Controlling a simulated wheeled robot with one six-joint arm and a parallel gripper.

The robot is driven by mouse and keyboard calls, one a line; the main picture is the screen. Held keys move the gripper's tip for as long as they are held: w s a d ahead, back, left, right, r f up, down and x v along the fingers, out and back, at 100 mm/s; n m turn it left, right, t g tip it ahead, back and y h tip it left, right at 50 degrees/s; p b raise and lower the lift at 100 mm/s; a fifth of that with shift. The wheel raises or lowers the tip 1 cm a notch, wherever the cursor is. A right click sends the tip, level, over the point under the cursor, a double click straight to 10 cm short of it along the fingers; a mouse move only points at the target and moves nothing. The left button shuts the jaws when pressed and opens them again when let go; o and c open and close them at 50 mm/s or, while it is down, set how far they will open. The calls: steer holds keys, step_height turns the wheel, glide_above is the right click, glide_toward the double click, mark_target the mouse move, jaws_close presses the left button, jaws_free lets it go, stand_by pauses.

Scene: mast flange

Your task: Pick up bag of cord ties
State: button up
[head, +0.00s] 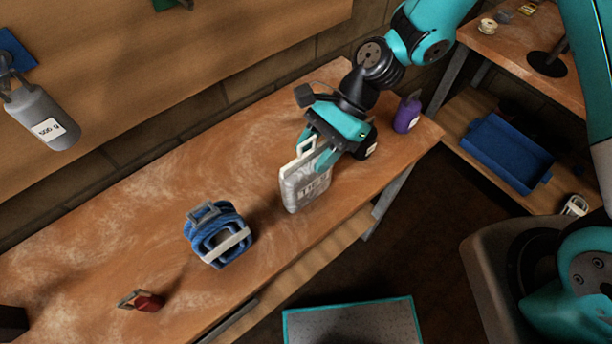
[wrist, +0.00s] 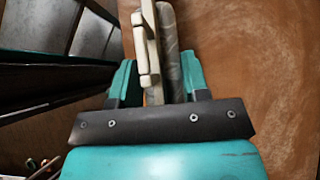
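The bag of cord ties (head: 308,188) is a pale grey bag with a light handle on top and a printed label. It is upright at the workbench's front edge, right of centre. I cannot tell whether its bottom touches the bench. My gripper (head: 316,150) comes down from the upper right, with teal fingers on either side of the bag's upper part. In the wrist view, the bag (wrist: 172,60) and its cream handle fill the space between the fingertips of my gripper (wrist: 158,82), which looks shut on it. The finger contact is partly hidden.
On the workbench (head: 110,235) are a blue strapped bundle (head: 218,238), a small red item (head: 146,301) and a purple bottle-like item (head: 406,114) behind my gripper. A grey weight (head: 42,115) hangs at left. A blue tray (head: 507,150) sits on the right shelf. The bench's left middle is clear.

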steer(key=c, duration=0.4)
